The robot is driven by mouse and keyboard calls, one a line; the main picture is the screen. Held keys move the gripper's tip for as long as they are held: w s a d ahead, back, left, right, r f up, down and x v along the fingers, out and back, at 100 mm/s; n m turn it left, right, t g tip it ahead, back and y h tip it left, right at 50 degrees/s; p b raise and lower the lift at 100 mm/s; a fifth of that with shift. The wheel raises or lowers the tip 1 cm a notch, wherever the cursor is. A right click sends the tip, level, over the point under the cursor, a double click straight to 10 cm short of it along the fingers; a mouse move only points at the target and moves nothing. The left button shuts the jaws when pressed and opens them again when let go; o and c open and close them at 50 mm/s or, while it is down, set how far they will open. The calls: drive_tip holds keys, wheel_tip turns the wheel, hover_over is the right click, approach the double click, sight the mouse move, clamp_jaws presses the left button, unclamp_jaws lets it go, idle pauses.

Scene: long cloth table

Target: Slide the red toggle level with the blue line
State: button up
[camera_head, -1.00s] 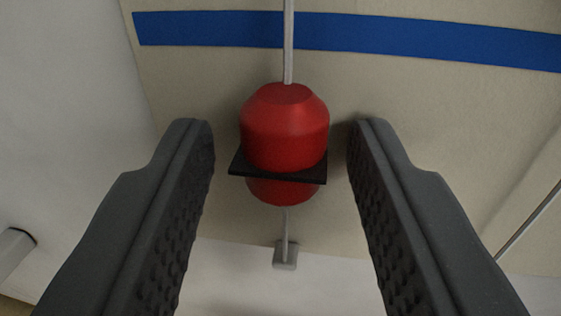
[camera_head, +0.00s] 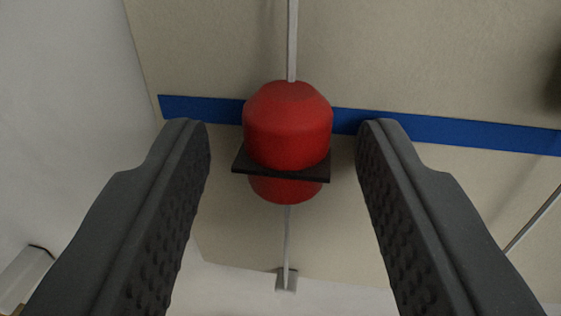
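The red toggle (camera_head: 288,122) is a rounded red body with a thin black plate (camera_head: 281,164) around its lower part. It sits on a thin grey rod (camera_head: 291,40) in the middle of the camera view. The blue line (camera_head: 450,131) runs across the beige board, and the toggle's upper part overlaps it in the picture, hiding a piece of it. The black plate appears below the line. My gripper (camera_head: 283,135) is open, with one finger on each side of the toggle. Gaps show between the fingers and the toggle.
The beige board (camera_head: 420,60) fills the upper view. A small grey bracket (camera_head: 286,281) holds the rod's lower end. A second thin rod (camera_head: 535,217) shows at right. A pale surface (camera_head: 60,120) lies at left, with a light cylindrical part (camera_head: 22,276) at lower left.

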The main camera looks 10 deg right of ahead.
drive_tip(key=shift+s, duration=0.2)
drive_tip(key=s+a+b, duration=0.1)
drive_tip(key=s+a, duration=0.1)
drive_tip(key=s, duration=1.1)
drive_tip(key=shift+s+a, duration=0.1)
idle(0.3)
drive_tip(key=s+a+r+y, duration=0.15)
drive_tip(key=s+r, duration=0.25)
drive_tip(key=r, duration=0.7)
drive_tip(key=s+d+r+n+g+y, duration=0.1)
drive_tip(key=s+d+r+g, duration=0.1)
drive_tip(key=s+r, duration=1.7)
drive_tip(key=shift+s+r+n, duration=0.35)
drive_tip(key=shift+s+n, duration=0.05)
drive_tip(key=shift+s, duration=0.85)
